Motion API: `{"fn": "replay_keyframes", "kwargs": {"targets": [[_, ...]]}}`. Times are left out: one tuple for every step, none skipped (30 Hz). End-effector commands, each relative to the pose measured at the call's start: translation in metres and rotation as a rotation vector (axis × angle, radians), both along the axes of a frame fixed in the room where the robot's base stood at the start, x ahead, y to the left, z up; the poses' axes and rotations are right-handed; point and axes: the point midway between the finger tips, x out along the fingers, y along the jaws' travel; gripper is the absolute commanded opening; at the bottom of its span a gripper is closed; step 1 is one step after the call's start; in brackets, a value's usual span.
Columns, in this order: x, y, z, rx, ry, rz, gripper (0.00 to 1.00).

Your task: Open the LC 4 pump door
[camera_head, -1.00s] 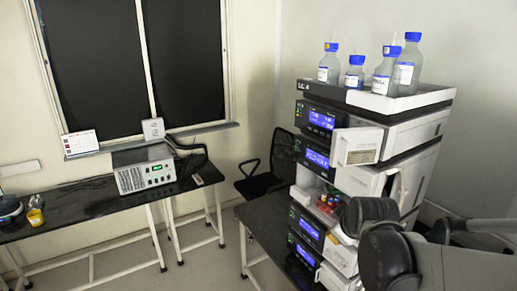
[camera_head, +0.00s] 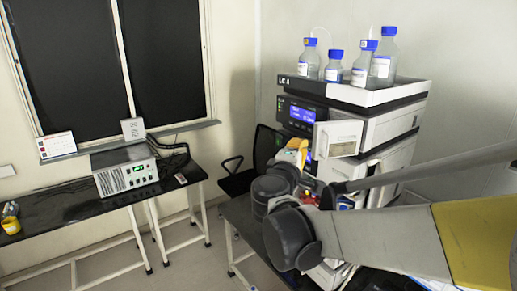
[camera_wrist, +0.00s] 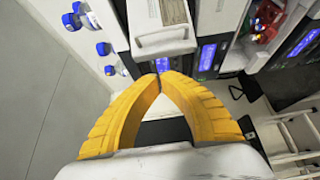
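The LC 4 stack (camera_head: 285,80) stands at the right, with its label on the top tray. A white pump door (camera_head: 338,138) is beside the upper blue display and stands out from the stack's front; I cannot tell how far it is open. It also shows at the top of the wrist view (camera_wrist: 160,28). My gripper (camera_head: 303,146) has yellow fingers and is just left of the door in the head view. In the wrist view its tips (camera_wrist: 160,74) meet below the door's edge, with nothing visible between them. My arm hides the lower stack.
Several blue-capped bottles (camera_head: 359,62) stand on the top tray. A bench at the left holds a grey instrument (camera_head: 125,172). A black chair (camera_head: 236,180) stands between bench and stack. Red and blue items (camera_wrist: 266,20) sit in a lower module.

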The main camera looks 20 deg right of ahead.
Motion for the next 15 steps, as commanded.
{"fn": "replay_keyframes", "kwargs": {"targets": [[0.009,-0.009,0.001,0.000,0.000,-0.005,0.00],[0.015,-0.013,0.001,0.001,0.001,-0.004,0.00],[0.022,-0.019,0.002,0.001,0.001,-0.005,0.00],[0.027,-0.023,0.002,0.001,0.001,-0.004,0.00],[0.032,-0.027,0.001,0.001,0.001,-0.004,0.00],[0.038,-0.032,0.002,0.001,0.001,-0.004,0.00],[0.043,-0.036,0.001,0.001,0.001,-0.004,0.00],[0.048,-0.039,0.001,0.001,0.001,-0.003,0.00],[0.045,-0.043,0.002,0.001,0.001,-0.004,0.00],[0.038,-0.046,0.002,0.001,0.001,-0.003,0.00],[0.034,-0.048,0.002,0.001,0.001,-0.003,0.00],[0.029,-0.050,0.002,0.001,0.001,-0.002,0.00],[0.026,-0.052,0.002,0.001,0.001,-0.002,0.00],[0.023,-0.054,0.002,0.001,0.001,-0.003,0.00],[0.020,-0.056,0.001,0.001,0.001,-0.003,0.00]]}}
